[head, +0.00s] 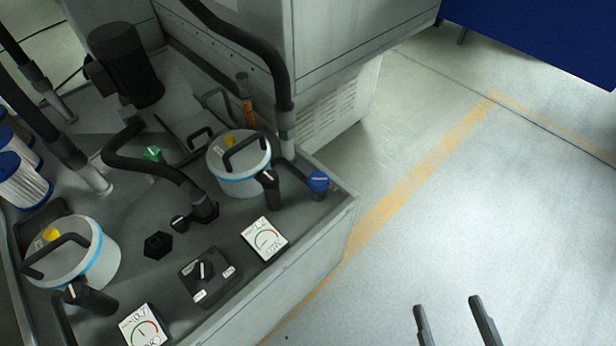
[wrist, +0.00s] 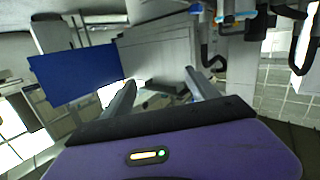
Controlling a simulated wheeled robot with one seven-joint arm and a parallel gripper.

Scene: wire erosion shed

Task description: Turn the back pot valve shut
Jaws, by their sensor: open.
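Two white filter pots with blue bands and black handles stand on the grey unit in the head view. The farther pot (head: 229,181) is right of centre on the unit, and the nearer pot (head: 70,270) is at lower left. A black valve with a white mark on its knob (head: 269,184) is beside the farther pot. A similar black valve (head: 85,297) is beside the nearer pot. My gripper (head: 447,306) is open and empty over the floor, right of the unit and apart from both valves. Its fingers also show in the wrist view (wrist: 160,80).
Near the farther pot are a blue knob (head: 318,183), a green knob (head: 153,154) and thick black hoses. A switch box (head: 206,275) and two gauges, one near each pot, line the front. A tall grey cabinet (head: 340,40) stands behind. The floor at right is clear.

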